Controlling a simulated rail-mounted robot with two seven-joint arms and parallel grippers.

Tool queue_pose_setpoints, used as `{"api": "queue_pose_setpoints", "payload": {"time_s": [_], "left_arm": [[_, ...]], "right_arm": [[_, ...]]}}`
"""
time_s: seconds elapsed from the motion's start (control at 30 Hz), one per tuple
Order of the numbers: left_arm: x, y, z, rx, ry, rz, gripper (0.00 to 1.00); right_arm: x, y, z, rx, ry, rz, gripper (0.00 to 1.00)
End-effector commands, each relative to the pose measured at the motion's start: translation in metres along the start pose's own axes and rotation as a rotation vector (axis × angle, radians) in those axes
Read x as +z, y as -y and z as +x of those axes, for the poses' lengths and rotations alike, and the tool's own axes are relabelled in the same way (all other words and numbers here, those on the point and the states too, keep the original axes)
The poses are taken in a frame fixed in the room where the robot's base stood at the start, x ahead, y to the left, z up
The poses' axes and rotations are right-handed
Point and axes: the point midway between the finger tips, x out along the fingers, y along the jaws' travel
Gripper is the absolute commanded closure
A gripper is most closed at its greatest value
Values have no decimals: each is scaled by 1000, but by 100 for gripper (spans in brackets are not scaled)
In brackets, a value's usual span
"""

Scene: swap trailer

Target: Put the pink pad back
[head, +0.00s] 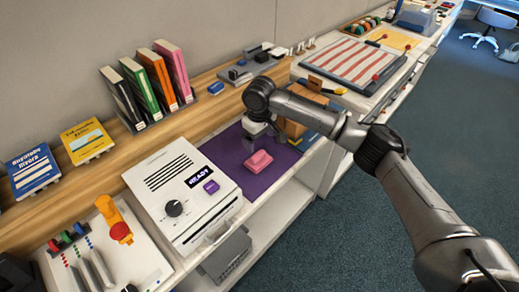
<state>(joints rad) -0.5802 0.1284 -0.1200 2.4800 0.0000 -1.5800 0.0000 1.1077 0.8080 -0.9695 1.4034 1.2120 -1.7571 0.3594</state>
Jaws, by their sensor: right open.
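The pink pad (258,161), a small block, lies on the purple mat (226,145) beside the white machine. My right gripper (257,143) points down just behind and over the pink pad. It is open, and its fingers are small and partly merged with the scene. I cannot tell whether they touch the pad. My left gripper is not in view.
A white machine (157,175) with a dial and a READY display stands left of the mat. A wooden block (291,129) is close to the right of my gripper. Upright books (145,84) stand on the shelf behind. A striped board (352,61) lies further right.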

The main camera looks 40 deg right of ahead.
Motion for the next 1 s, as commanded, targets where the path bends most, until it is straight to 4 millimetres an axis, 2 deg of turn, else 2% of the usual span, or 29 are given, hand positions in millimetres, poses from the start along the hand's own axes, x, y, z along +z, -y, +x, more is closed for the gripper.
{"api": "queue_pose_setpoints", "payload": {"time_s": [0.13,0.3,1.0], "left_arm": [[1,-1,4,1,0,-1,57],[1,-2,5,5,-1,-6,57],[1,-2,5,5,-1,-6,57]], "right_arm": [[0,0,-19,0,-1,0,11],[0,0,-30,1,1,0,11],[0,0,-34,0,1,0,11]]}}
